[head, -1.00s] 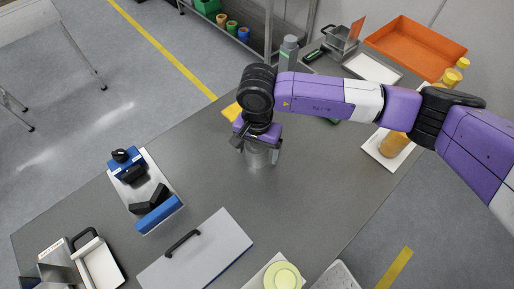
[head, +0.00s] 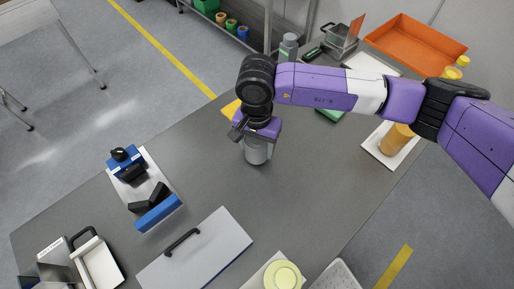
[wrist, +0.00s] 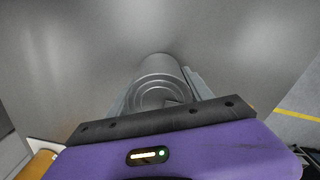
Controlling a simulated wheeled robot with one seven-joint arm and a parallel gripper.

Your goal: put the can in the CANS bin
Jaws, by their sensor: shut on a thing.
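A plain grey metal can (head: 257,153) stands upright on the grey table, under my gripper (head: 258,146) in the head view. In the wrist view the can (wrist: 158,84) shows its ringed round top between the two fingers of my gripper (wrist: 160,95). My gripper is shut on the can from above. Whether the can's base touches the table is hard to tell. No bin labelled CANS can be made out in these views.
A blue and black device on a white plate (head: 150,190) stands left. A grey lid with a black handle (head: 196,250) lies in front. An orange tray (head: 415,48) is at the back right. Bare table surrounds the can.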

